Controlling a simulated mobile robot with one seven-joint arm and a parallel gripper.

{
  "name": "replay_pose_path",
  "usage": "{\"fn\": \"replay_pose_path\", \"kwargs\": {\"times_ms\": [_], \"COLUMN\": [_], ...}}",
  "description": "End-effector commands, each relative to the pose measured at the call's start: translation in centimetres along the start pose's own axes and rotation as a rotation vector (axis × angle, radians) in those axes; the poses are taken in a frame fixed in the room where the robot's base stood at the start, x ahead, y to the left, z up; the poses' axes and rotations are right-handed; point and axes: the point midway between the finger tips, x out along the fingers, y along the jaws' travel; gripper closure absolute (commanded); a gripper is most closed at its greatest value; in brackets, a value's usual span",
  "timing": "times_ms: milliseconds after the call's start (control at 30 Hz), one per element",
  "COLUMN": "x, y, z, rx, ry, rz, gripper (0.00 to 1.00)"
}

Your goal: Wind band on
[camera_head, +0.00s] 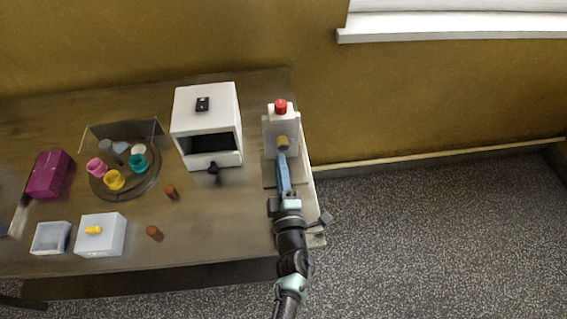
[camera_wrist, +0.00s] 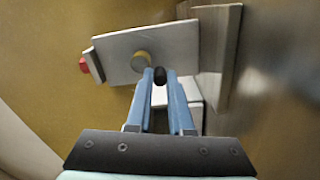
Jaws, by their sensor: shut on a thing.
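A grey upright machine (camera_head: 270,131) with a red knob (camera_head: 281,106) on top stands on a flat base at the table's right end. A round brass-coloured disc (camera_head: 283,142) is on its front face. In the wrist view the machine's grey plate (camera_wrist: 185,42), the brass disc (camera_wrist: 141,60) and the red knob (camera_wrist: 84,66) show. My gripper (camera_head: 282,158) has its blue fingers in front of the machine, just below the disc. In the wrist view my gripper (camera_wrist: 160,84) is shut on a small black knob (camera_wrist: 160,74) beside the disc. I cannot make out a separate band.
A white box-shaped unit (camera_head: 206,104) with a dark opening stands left of the machine. A round dark tray (camera_head: 125,194) with coloured cups, a magenta box (camera_head: 48,175), a white box (camera_head: 101,236) and a pale tray (camera_head: 51,238) are further left. Right of the table is open floor.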

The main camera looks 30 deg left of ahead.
Motion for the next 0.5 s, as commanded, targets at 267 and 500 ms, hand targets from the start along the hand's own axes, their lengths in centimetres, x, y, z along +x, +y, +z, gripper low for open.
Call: {"fn": "replay_pose_path", "kwargs": {"times_ms": [267,500], "x": [-0.02,-0.02], "y": [0.12,0.11], "z": [-0.4,-0.51], "rx": [0.135,0.181], "ry": [0.0,0.001], "rz": [-0.001,-0.001], "gripper": [1.0,1.0]}}
